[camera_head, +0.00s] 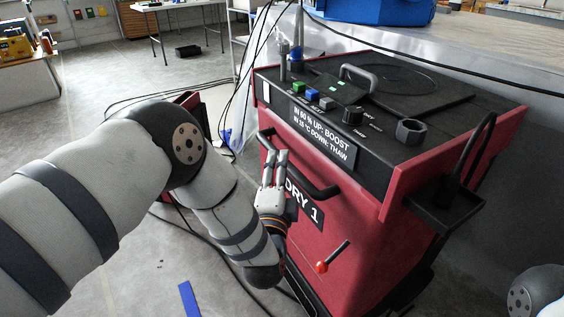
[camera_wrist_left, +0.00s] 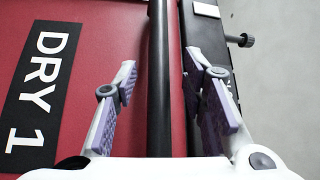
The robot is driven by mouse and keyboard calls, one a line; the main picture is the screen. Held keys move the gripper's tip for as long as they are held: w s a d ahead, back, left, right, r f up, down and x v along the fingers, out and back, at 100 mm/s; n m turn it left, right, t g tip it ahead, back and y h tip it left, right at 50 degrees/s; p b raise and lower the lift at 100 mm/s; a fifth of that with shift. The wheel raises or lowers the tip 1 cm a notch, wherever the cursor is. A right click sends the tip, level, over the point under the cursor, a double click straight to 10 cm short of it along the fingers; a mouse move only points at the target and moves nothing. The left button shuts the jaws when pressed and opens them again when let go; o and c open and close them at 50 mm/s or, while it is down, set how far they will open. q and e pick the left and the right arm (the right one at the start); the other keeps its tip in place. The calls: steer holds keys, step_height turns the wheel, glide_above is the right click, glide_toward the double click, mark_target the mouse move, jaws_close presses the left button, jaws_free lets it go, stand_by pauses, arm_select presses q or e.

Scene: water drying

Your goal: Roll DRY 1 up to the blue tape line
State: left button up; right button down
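DRY 1 is a red cabinet (camera_head: 345,230) with a black top panel and a label "DRY 1" (camera_wrist_left: 38,90). It stands at centre right in the head view. A black bar handle (camera_head: 321,190) runs across its front; it shows upright in the left wrist view (camera_wrist_left: 160,80). My left gripper (camera_head: 275,158) is at the handle, open, its fingers (camera_wrist_left: 165,88) on either side of the bar with gaps showing. A piece of blue tape (camera_head: 189,300) lies on the floor at the lower left. My right gripper is out of view.
Buttons, a knob and a ring top the cabinet; a red-tipped lever (camera_head: 322,267) sticks out of its front. Dark cables (camera_head: 228,262) lie on the floor to the left. A grey surface (camera_head: 430,60) stands behind. The floor at left is mostly free.

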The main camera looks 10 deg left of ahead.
arm_select(q)
steer(key=w, duration=0.3)
steer(key=shift+w+a+r, duration=0.1)
steer(key=shift+a+r, duration=0.05)
steer(key=shift+a, duration=0.05)
steer(key=shift+c, duration=0.3)
jaws_close()
